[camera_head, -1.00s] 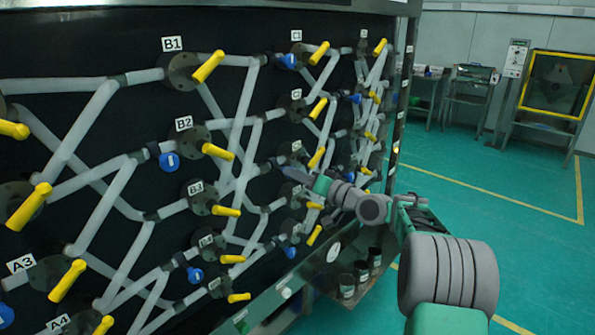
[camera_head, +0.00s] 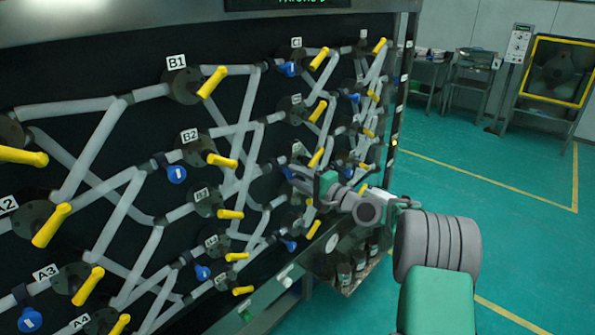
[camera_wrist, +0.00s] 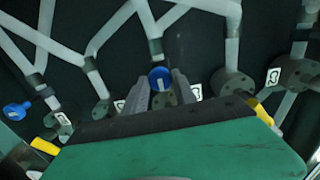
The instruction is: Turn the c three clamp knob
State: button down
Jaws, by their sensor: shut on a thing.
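The blue clamp knob (camera_wrist: 160,78) shows in the wrist view on a pale pipe, between the two grey fingers of my gripper (camera_wrist: 160,88). My gripper is shut on this knob. In the head view, my gripper (camera_head: 291,177) reaches from the right to the pipe panel near the C column, and a bit of the blue knob (camera_head: 288,172) shows at its fingertips. My gripper and arm hide much of the panel around it. The label beside the knob is too small to read.
Yellow valve handles (camera_head: 230,214) stick out around the knob, one (camera_head: 316,158) close above my gripper. Other blue knobs (camera_head: 177,174) sit on neighbouring pipes. Dark jars (camera_head: 345,272) stand on a low shelf below. The green floor (camera_head: 480,230) at right is clear.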

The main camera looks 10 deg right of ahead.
jog(key=shift+m+p, duration=0.55)
jog(key=shift+m, duration=0.35)
jog(key=c, duration=1)
grip_release()
jog(key=b+v, duration=0.1)
jog(key=v, duration=0.6)
jog(key=shift+s+d+b, duration=0.2)
jog(key=shift+s+b, duration=0.1)
jog(key=shift+b, duration=0.05)
